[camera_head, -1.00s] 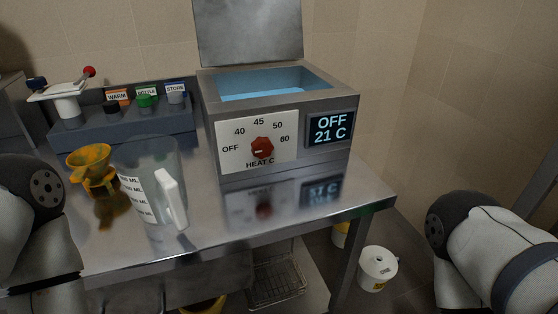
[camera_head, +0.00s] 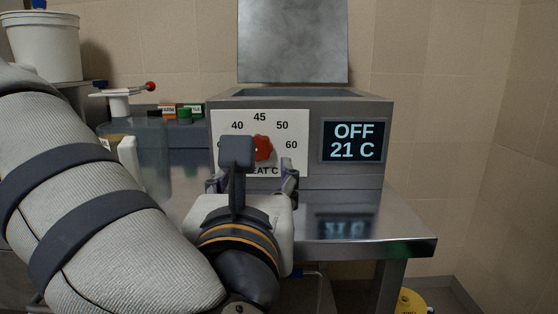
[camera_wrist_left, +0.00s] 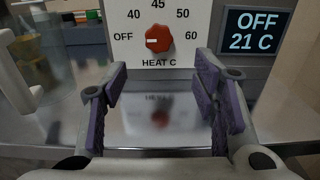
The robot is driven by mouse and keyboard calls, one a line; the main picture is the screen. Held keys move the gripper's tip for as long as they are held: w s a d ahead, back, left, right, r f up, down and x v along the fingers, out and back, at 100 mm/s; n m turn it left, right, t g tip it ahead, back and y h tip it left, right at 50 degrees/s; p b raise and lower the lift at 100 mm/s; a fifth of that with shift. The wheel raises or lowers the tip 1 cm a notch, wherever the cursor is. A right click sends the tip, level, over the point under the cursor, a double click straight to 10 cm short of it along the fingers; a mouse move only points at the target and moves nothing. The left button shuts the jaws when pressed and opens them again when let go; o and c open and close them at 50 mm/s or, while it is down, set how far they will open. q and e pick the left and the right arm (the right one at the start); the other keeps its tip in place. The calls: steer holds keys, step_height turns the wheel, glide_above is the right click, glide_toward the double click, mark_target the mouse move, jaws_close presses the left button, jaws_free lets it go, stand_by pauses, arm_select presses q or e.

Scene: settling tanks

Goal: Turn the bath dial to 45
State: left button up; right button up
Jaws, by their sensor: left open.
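The bath (camera_head: 290,95) is a grey metal box on the steel table, its lid raised at the back. Its red dial (camera_head: 264,148) sits on a white scale plate (camera_head: 290,125) marked OFF, 40, 45, 50, 60. In the left wrist view the dial (camera_wrist_left: 159,39) shows whole, its white mark pointing left to OFF. The display (camera_head: 353,141) reads OFF, 21 C. My left gripper (camera_head: 252,180) is open and empty in front of the dial, partly covering it in the head view. In the wrist view its fingers (camera_wrist_left: 160,95) stand apart below the dial, not touching it. My right gripper is not in view.
A clear jug (camera_head: 152,160) stands left of the bath, partly behind my left arm. Several small coloured-cap bottles (camera_head: 184,115) and a white lever device (camera_head: 120,103) stand behind it. The tabletop right of my gripper is clear up to its edge (camera_head: 400,246).

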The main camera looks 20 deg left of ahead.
mark_target(259, 147)
arm_select(q)
steer(key=shift+w+a+r+p, duration=0.15)
steer(key=shift+w+r+p, duration=0.15)
steer(key=shift+w+r, duration=0.1)
steer(key=x, duration=1)
steer(key=shift+w+a+b, duration=0.1)
steer(key=shift+w+b, duration=0.1)
steer(key=shift+b, duration=0.2)
steer(key=c, duration=1.2)
